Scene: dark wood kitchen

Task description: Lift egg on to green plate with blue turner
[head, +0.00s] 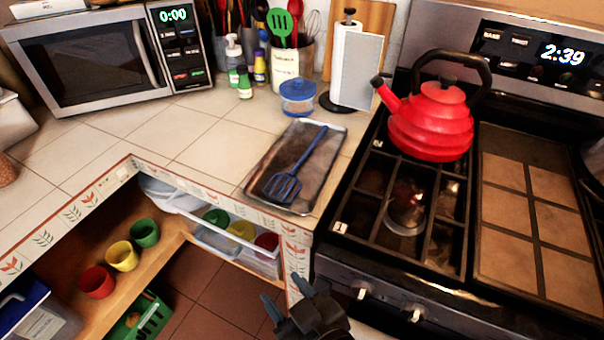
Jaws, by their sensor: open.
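A blue turner (287,177) lies on a metal baking tray (319,166) on the tiled counter, its slotted head toward the front left and its handle toward the back right. My gripper (284,304) is at the bottom of the picture, in front of the counter edge and below the tray. It is open and empty, apart from the turner. I see no egg I can be sure of. The green thing in the drawer (214,218) is too partly hidden to tell whether it is a plate or a cup.
A red kettle (430,125) stands on the stove (376,219) at the right. A paper towel holder (355,70), a blue-lidded jar (298,98) and a utensil crock (285,68) stand behind the tray. A microwave (92,63) is at the back left. The left counter tiles are clear.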

